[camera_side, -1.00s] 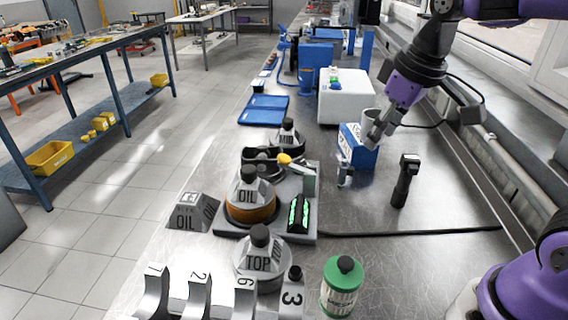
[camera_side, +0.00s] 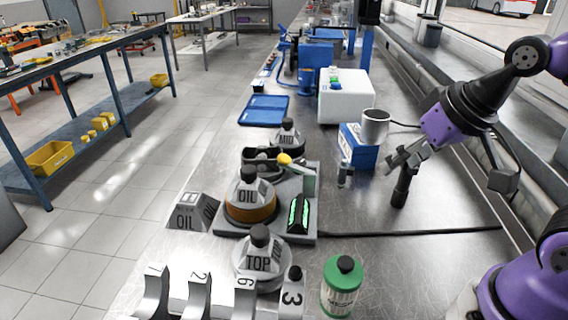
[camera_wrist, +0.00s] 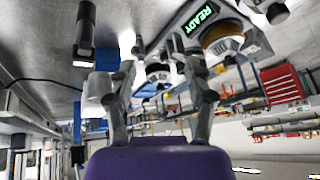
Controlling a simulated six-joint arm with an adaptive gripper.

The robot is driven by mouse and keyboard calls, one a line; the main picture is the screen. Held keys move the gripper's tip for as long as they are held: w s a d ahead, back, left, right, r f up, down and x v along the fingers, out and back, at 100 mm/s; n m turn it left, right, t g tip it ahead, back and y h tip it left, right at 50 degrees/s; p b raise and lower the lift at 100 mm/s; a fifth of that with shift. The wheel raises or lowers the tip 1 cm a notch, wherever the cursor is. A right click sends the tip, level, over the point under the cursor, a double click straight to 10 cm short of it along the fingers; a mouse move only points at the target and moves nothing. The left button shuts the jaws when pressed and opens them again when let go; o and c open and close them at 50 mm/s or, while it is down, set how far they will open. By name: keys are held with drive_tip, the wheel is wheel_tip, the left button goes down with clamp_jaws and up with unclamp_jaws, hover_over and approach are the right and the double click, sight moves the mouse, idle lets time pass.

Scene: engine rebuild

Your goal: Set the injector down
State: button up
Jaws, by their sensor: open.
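A small grey and dark upright piece (camera_side: 345,174), which I take to be the injector, stands on the metal bench in the side view, close to the front left of the blue box (camera_side: 358,152). My gripper (camera_side: 390,165) is to its right and somewhat above the bench, tilted down to the left, clear of the piece. In the wrist view my gripper (camera_wrist: 160,75) has its two fingers spread with nothing held between them. I cannot clearly pick out the injector in the wrist view.
A black handled tool (camera_side: 402,184) stands close beside my gripper. The fixture plate (camera_side: 230,228) with a lit green panel (camera_side: 299,213) is to the left. A green bottle (camera_side: 342,287) stands in front. The bench right of the tool is clear.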

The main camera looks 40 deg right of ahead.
drive_tip(key=w+d+f+m+y, duration=0.1)
drive_tip(key=w+d+f+m, duration=0.1)
drive_tip(key=w+m, duration=1)
drive_tip(key=m+t+y, duration=0.1)
drive_tip(key=m+t, duration=0.2)
drive_tip(key=m, duration=1.4)
hover_over(347, 165)
wheel_tip(347, 165, down, 4)
drive_tip(key=shift+a, duration=0.1)
drive_tip(key=shift+f+m, duration=0.3)
drive_tip(key=shift+m, duration=0.2)
wheel_tip(347, 165, down, 4)
drive_tip(key=shift+w+r, duration=0.1)
wheel_tip(347, 165, down, 3)
drive_tip(key=shift+x, duration=1.1)
drive_tip(key=shift+w, duration=0.25)
clamp_jaws()
